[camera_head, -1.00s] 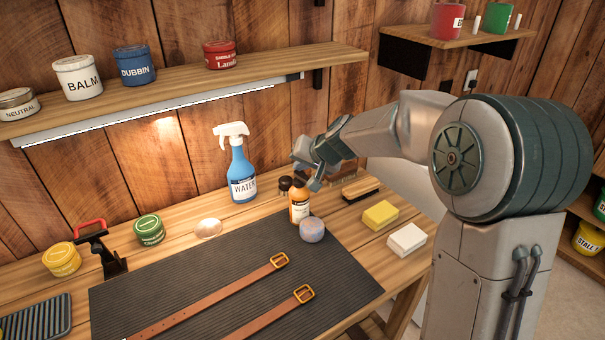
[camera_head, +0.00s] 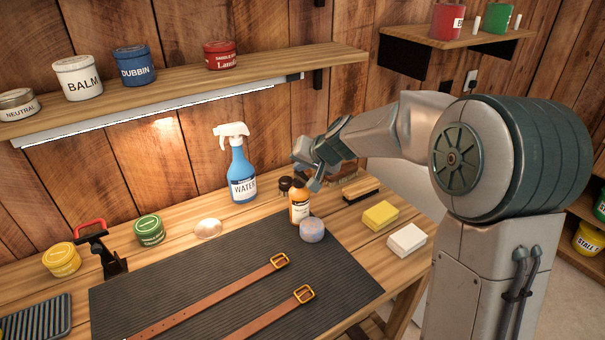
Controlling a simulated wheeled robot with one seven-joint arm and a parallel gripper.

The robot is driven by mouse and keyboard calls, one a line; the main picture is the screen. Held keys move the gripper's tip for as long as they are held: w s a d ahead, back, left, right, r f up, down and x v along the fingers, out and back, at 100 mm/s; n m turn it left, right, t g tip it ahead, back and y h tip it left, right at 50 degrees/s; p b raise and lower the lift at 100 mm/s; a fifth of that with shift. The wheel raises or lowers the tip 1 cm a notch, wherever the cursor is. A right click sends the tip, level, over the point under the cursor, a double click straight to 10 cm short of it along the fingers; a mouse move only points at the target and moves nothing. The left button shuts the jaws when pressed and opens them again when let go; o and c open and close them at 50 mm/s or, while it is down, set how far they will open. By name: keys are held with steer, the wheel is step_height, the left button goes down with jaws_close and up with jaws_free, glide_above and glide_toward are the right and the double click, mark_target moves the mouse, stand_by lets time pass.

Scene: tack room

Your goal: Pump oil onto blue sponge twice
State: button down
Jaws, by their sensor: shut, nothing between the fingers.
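The oil bottle (camera_head: 299,208) is orange with a pale label and stands upright at the back edge of the dark mat. The round blue sponge (camera_head: 312,230) sits on the mat just in front and to the right of the bottle. Its top looks mottled with brownish patches. My gripper (camera_head: 307,180) is shut and empty, directly over the bottle's top. It hides most of the pump head, and I cannot tell whether it touches the pump.
A blue water spray bottle (camera_head: 241,175) stands behind on the left. Brushes (camera_head: 361,189), a yellow sponge (camera_head: 380,214) and a white block (camera_head: 407,240) lie to the right. Leather straps (camera_head: 215,300) lie on the dark mat (camera_head: 345,280). A shelf (camera_head: 270,68) overhangs the back.

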mark_target(301, 174)
steer(key=shift+f+b, duration=0.65)
steer(key=shift+b, duration=0.1)
steer(key=shift+r, duration=0.15)
stand_by(0.4)
steer(key=shift+r, duration=0.3)
steer(key=shift+r+p, duration=2.05)
steer(key=shift+r, duration=1.1)
